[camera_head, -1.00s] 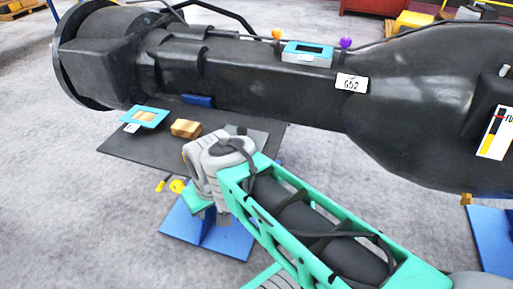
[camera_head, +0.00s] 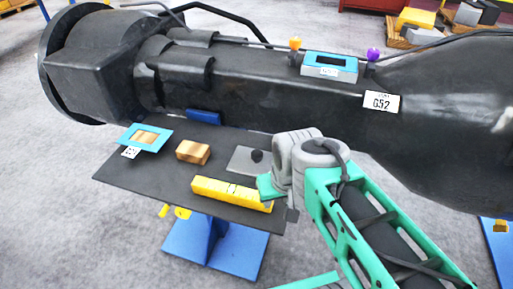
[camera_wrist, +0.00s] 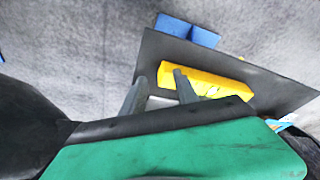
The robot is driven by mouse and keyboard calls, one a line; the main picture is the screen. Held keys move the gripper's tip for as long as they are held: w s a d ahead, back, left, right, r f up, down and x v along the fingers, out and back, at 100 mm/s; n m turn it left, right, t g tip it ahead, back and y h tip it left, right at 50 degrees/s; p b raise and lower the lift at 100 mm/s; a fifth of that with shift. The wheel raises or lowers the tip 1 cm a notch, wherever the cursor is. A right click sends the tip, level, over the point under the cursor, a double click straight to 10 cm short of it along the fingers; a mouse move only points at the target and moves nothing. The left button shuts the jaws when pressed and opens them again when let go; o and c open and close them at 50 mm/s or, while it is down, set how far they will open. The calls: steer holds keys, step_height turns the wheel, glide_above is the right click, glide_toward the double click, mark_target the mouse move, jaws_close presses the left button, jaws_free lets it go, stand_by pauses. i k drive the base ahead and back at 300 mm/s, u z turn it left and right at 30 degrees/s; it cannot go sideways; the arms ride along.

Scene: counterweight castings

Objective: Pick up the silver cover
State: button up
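The silver cover (camera_head: 243,161), a flat grey plate with a black knob, lies on the dark table (camera_head: 125,178). It is just left of my wrist in the head view, and its right part is hidden there. My gripper (camera_wrist: 159,77) shows in the wrist view with its two grey fingers apart and nothing held between the tips. A pale grey patch behind the fingers, beside the yellow bar, may be the cover (camera_wrist: 160,103). In the head view my arm hides most of the gripper.
A yellow bar (camera_head: 225,193) lies along the table's near edge. A wooden block (camera_head: 193,152) and a blue-framed piece (camera_head: 160,145) lie further left. The large black casting (camera_head: 260,80) hangs close over the table's back, carrying a blue-topped box (camera_head: 330,68).

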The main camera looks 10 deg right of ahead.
mark_target(247, 161)
steer(key=i, duration=0.2)
steer(key=u, duration=0.25)
steer(key=k, duration=0.25)
steer(key=u, duration=1.4)
steer(key=i, duration=0.5)
steer(key=u, duration=0.05)
